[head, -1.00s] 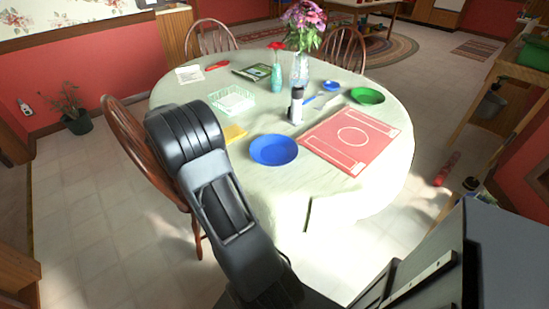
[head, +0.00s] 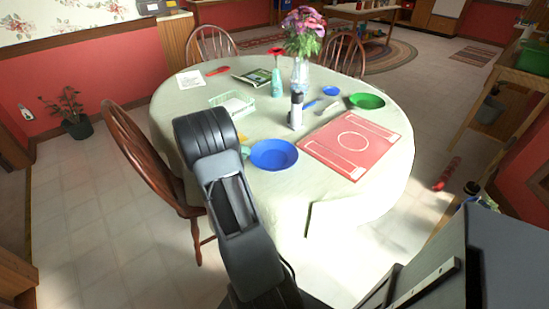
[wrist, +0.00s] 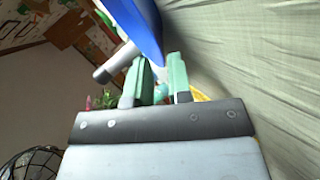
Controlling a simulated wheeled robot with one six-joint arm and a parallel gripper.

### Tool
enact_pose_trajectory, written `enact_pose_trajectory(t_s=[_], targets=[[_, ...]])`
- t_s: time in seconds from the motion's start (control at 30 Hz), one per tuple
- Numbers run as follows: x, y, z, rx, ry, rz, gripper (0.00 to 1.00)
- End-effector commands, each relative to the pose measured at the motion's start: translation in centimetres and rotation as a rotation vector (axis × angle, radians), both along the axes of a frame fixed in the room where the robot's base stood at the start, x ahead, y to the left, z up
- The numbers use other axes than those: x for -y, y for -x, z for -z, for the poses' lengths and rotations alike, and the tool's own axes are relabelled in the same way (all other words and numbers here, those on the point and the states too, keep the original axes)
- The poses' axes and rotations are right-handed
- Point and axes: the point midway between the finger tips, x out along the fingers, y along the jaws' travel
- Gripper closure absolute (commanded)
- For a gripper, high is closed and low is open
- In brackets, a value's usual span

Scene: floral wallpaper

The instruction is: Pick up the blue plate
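The blue plate (head: 274,154) lies on the near side of the round table (head: 330,208), left of the red mat. In the wrist view its blue edge (wrist: 138,22) comes down from the top to the gap between my fingertips. My gripper (wrist: 160,76) has two teal fingers that stand apart, with a narrow gap between them. In the head view most of the gripper is hidden behind my arm; a bit of teal finger (head: 245,151) shows at the plate's left rim. I cannot tell whether the fingers touch the plate.
The red mat (head: 335,137), a black-and-white bottle (head: 296,112), a green plate (head: 367,101) and a small blue dish (head: 331,90) are on the table. A wooden chair (head: 140,155) is left of my arm.

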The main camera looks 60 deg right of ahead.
Motion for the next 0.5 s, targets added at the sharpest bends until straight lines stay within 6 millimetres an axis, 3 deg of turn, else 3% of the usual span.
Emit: enact_pose_trajectory(t_s=[0.2, 0.43, 0.5], targets=[[2.0, 1.3, 1.6, -0.002, -0.001, 0.002, 0.81], [2.2, 1.3, 1.7, 0.000, 0.000, 0.000, 0.81], [2.2, 1.3, 1.7, 0.000, 0.000, 0.000, 0.87]])
